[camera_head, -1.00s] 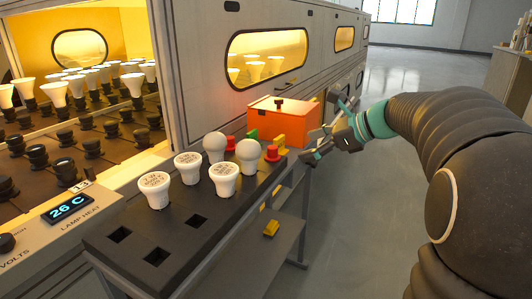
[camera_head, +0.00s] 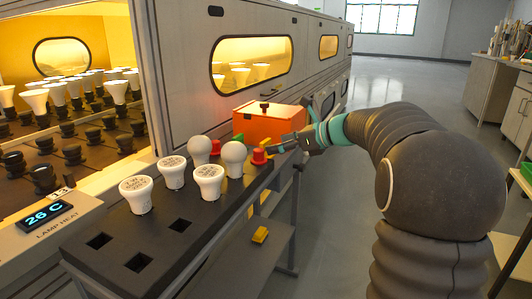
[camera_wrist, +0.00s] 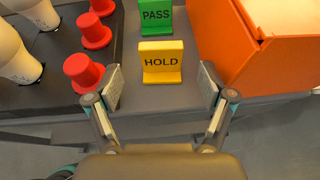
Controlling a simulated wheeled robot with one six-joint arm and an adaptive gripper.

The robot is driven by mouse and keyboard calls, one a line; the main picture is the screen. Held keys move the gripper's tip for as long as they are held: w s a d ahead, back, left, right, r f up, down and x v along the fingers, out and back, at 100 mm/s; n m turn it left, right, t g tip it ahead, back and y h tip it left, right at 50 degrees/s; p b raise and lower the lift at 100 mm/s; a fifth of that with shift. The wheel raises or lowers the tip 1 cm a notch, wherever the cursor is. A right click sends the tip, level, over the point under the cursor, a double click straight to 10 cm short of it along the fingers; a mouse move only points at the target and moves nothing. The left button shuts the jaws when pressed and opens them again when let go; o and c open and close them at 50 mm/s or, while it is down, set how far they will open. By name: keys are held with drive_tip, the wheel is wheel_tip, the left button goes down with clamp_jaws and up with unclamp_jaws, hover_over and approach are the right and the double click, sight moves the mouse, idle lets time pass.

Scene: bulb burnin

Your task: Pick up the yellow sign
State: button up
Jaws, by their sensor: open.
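The yellow sign (camera_wrist: 161,63) reads HOLD and stands upright on the dark bench, in the middle of the wrist view. My gripper (camera_wrist: 160,88) is open, with one finger on each side of the sign's near side; nothing is between them in contact that I can see. In the head view my gripper (camera_head: 283,146) is at the bench's far right end, beside the orange box, and it mostly hides the sign there.
A green PASS sign (camera_wrist: 155,17) stands just behind. Red caps (camera_wrist: 83,72) are to the left, and the orange box (camera_wrist: 244,45) is close on the right. White bulbs (camera_head: 208,182) sit in the black rack (camera_head: 150,225). Another yellow piece (camera_head: 260,235) lies on the lower shelf.

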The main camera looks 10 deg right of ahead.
sight(266, 155)
drive_tip(key=b+x, duration=0.1)
drive_tip(key=x, duration=0.4)
drive_tip(key=shift+f, duration=0.2)
drive_tip(key=c, duration=1.3)
